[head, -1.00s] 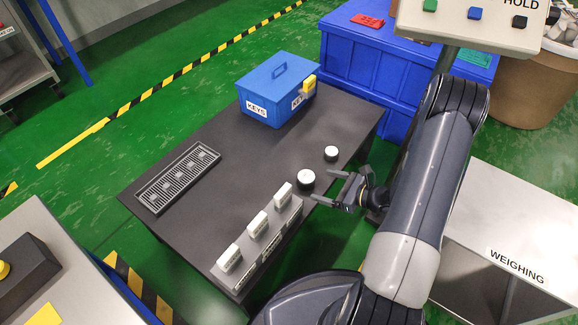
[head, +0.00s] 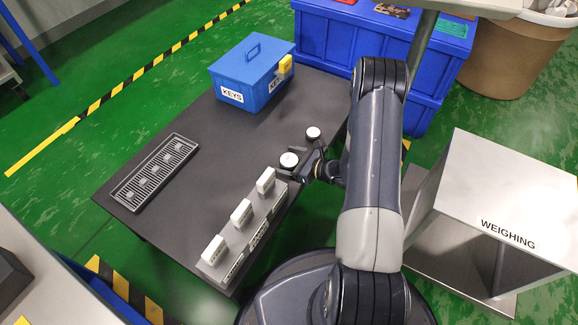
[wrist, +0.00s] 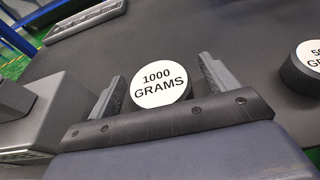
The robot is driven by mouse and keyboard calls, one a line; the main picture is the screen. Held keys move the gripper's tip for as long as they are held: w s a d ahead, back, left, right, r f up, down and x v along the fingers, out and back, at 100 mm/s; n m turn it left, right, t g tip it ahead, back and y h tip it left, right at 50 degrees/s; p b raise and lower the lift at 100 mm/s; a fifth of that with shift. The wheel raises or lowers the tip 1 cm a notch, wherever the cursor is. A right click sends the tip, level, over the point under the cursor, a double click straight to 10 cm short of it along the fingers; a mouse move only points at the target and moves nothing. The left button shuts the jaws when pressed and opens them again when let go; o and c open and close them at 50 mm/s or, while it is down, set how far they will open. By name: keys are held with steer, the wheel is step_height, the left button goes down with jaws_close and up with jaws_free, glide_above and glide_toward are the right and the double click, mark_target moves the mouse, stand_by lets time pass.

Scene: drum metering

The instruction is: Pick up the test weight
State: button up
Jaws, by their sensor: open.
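The test weight marked 1000 GRAMS (wrist: 158,86) is a short dark cylinder with a white top. It stands on the dark table and also shows in the head view (head: 289,160). My gripper (wrist: 163,78) is open, with one finger on each side of this weight. I cannot tell whether either finger touches it. In the head view my gripper (head: 291,167) is low at the table's right side.
On the dark table (head: 205,130) stand a blue KEYS box (head: 240,80), a slotted grate (head: 155,172) and a grey rack with white upright blocks (head: 242,213) close to my gripper. A WEIGHING stand (head: 500,190) is at the right. Blue crates (head: 360,55) stand behind.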

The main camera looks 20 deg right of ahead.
steer(key=shift+w+a+f, duration=0.15)
steer(key=shift+w+a, duration=0.35)
steer(key=shift+c, duration=0.3)
steer(key=c, duration=1.7)
jaws_close()
steer(key=shift+r, duration=0.25)
